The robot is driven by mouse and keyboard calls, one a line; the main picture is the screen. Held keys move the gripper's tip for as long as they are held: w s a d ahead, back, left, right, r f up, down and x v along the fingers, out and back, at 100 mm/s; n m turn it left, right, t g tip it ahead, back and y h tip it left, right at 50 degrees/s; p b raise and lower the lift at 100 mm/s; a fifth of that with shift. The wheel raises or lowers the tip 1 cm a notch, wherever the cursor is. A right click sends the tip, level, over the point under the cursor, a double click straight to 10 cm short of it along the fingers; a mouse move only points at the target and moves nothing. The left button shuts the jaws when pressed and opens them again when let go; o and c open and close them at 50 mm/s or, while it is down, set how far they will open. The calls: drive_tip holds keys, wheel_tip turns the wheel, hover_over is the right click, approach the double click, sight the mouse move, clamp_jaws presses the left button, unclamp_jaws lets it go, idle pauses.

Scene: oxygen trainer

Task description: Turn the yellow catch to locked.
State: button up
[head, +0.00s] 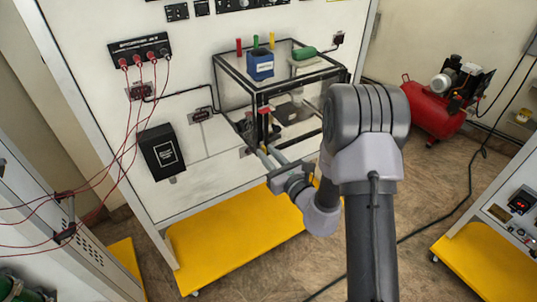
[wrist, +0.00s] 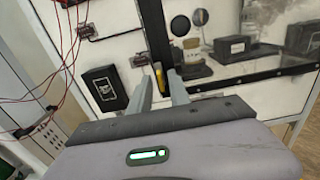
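The yellow catch (wrist: 158,76) is a small upright piece low on the dark frame post of the clear case (head: 235,88) in the wrist view. My gripper (wrist: 159,82) is open, with its two grey fingers apart and pointing at the post. The catch shows in the gap between the fingertips. I cannot tell whether either finger touches it or how deep it sits between them. In the head view my gripper (head: 267,153) reaches the lower front corner of the case, and I cannot make out the catch there.
A black box (head: 162,152) is on the white panel to the left. Red cables (head: 125,115) hang at the left. A yellow base (head: 225,240) lies below, and a red compressor (head: 440,105) stands at the right.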

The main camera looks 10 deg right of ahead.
clamp_jaws()
drive_tip(key=shift+m, duration=0.3)
drive_tip(key=m+p, duration=0.3)
drive_tip(key=m, duration=0.2)
drive_tip(key=m+p, duration=0.3)
drive_tip(key=m, duration=0.3)
drive_tip(key=m+p, duration=0.3)
drive_tip(key=m, duration=0.3)
drive_tip(key=shift+w+d+f, duration=0.1)
drive_tip(key=shift+d+f, duration=0.25)
drive_tip(key=shift+m+p, duration=0.3)
drive_tip(key=shift+o, duration=1.3)
unclamp_jaws()
